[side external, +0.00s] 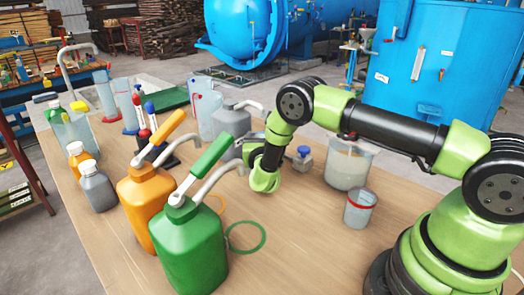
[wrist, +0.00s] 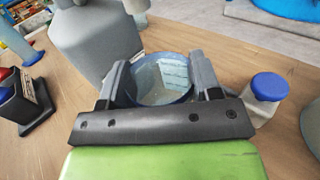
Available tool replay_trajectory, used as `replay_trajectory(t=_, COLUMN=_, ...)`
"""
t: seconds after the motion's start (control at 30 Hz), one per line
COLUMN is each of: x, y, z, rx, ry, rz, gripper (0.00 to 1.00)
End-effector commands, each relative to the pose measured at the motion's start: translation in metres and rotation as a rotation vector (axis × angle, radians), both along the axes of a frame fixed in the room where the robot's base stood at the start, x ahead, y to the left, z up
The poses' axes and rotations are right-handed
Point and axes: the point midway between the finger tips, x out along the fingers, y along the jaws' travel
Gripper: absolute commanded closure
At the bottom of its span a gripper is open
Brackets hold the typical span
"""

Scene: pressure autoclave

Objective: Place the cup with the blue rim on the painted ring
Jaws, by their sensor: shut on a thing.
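The cup with the blue rim (wrist: 162,82) is between the two fingers of my gripper (wrist: 162,75) in the wrist view, and I look down into its open top. The fingers are shut on its sides. In the side view my gripper (side external: 251,151) is behind the green jug's handle and beside the grey jug; the cup cannot be made out there. A green ring (side external: 262,243) lies on the table right of the green jug. Part of an orange ring (side external: 222,201) shows behind that jug. Whether the cup touches the table is unclear.
The green jug (side external: 187,250), orange jug (side external: 142,205) and grey jug (side external: 231,121) stand close by. A blue-capped bottle (side external: 302,160), a large beaker (side external: 346,166) and a red-rimmed cup (side external: 359,210) stand to the right.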

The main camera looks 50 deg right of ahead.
Motion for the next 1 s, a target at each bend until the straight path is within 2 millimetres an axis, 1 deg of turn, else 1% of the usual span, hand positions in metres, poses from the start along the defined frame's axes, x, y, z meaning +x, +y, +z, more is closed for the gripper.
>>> replay_trajectory(t=0.1, x=0.000, y=0.000, z=-0.020, rx=0.001, ry=0.002, rz=-0.001, gripper=0.64)
replay_trajectory(t=0.23, x=0.000, y=0.000, z=-0.033, rx=0.000, ry=0.000, rz=-0.001, gripper=0.64)
replay_trajectory(t=0.63, x=0.000, y=0.000, z=-0.038, rx=0.001, ry=-0.001, rz=-0.001, gripper=0.64)
replay_trajectory(t=0.67, x=0.000, y=0.000, z=-0.038, rx=0.001, ry=-0.001, rz=-0.001, gripper=0.40)
replay_trajectory(t=0.7, x=0.000, y=0.000, z=-0.038, rx=0.001, ry=-0.001, rz=-0.001, gripper=0.31)
replay_trajectory(t=0.77, x=0.000, y=0.000, z=-0.038, rx=0.001, ry=-0.001, rz=-0.001, gripper=0.17)
replay_trajectory(t=1.0, x=0.000, y=0.000, z=-0.038, rx=0.001, ry=-0.001, rz=-0.001, gripper=0.17)
